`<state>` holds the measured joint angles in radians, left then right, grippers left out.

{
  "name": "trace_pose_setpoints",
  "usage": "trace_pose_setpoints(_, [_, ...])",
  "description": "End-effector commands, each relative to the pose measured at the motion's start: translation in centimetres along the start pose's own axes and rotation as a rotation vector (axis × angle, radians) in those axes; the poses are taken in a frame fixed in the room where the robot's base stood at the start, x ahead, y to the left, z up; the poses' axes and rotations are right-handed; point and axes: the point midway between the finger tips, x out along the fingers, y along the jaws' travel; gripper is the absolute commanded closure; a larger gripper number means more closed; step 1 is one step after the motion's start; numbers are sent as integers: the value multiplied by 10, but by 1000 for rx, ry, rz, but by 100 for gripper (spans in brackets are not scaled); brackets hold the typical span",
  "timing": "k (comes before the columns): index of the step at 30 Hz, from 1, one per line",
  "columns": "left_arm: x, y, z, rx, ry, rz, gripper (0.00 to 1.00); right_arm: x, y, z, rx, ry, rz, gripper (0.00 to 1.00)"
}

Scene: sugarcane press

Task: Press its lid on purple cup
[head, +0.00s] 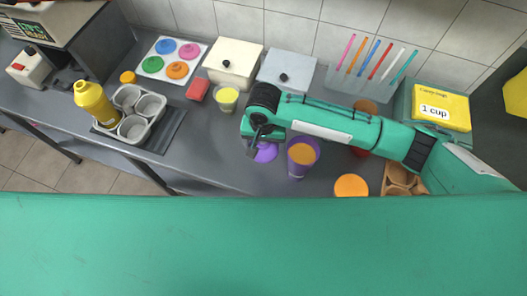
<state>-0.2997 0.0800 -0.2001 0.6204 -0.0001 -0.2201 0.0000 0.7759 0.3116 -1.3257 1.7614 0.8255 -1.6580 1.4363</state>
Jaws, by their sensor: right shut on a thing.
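The purple cup (297,170) stands upright on the grey counter, filled with something orange, and its top is open. A round purple lid (265,154) is just left of the cup, at the fingers of my right gripper (257,143). The gripper is shut on the lid, apart from the cup, and partly covers it. Whether the lid touches the counter is hard to tell. My right arm reaches in from the right, behind the cup. My left gripper is not in view.
A white board (148,57) holds several coloured lids. A cup with yellow content (227,98) stands behind my gripper. A grey cup tray (152,128) and yellow bottle (94,102) are left. An orange-topped item (351,186) stands right of the purple cup.

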Motion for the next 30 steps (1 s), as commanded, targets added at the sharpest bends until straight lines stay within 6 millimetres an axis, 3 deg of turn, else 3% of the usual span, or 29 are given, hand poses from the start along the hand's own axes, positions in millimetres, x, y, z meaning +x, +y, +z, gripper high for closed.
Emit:
trace_pose_setpoints(9, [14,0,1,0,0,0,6,-73,-1,0,-1,2,-4,41])
trace_pose_setpoints(15, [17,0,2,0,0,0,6,-102,-1,-1,0,1,-2,41])
trace_pose_setpoints(21, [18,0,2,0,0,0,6,-113,0,0,0,-1,-1,41])
trace_pose_setpoints(30, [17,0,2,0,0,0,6,-113,0,0,1,-1,0,41])
